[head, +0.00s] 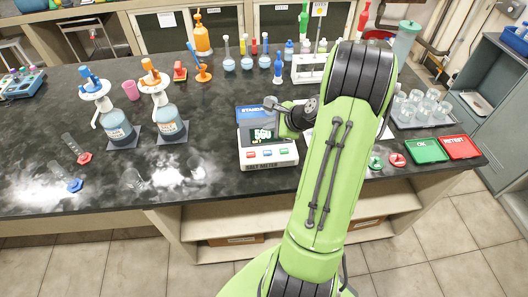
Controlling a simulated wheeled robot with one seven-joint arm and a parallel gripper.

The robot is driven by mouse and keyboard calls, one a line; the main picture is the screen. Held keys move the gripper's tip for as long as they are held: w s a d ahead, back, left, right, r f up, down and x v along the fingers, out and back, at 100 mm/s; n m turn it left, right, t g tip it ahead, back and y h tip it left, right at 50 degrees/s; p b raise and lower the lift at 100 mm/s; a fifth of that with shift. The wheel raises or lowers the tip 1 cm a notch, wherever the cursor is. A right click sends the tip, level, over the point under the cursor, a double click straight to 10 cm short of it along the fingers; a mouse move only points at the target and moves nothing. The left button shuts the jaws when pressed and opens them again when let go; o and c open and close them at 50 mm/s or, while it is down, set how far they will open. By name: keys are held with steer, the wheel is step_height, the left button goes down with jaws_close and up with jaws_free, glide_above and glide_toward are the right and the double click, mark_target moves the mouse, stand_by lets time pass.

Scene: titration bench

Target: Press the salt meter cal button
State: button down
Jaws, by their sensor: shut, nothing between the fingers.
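The salt meter (290,158) is a white box with a dark lit display (262,134). My gripper (275,104) is only partly visible, above the back right of the meter, beyond the display. It appears shut and empty, and apart from the front buttons. My green arm covers the area just right of the meter.
Two pump bottles (118,130) (170,124) stand left of the meter. White powder (180,176) lies near the front edge. A rack (308,72) stands behind. Right are a tray of beakers (422,112), a green tray (426,151) and a red tray (460,147).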

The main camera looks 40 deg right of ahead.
mark_target(269, 154)
step_height(269, 154, down, 9)
steer(key=b, duration=0.7)
steer(key=shift+w+a, duration=0.1)
steer(key=shift+a, duration=0.05)
stand_by(1.5)
steer(key=shift+f+b, duration=0.3)
steer(key=shift+b, duration=0.15)
steer(key=shift+f+b, duration=0.3)
steer(key=shift+f, duration=0.15)
stand_by(0.4)
steer(key=shift+r+p, duration=0.85)
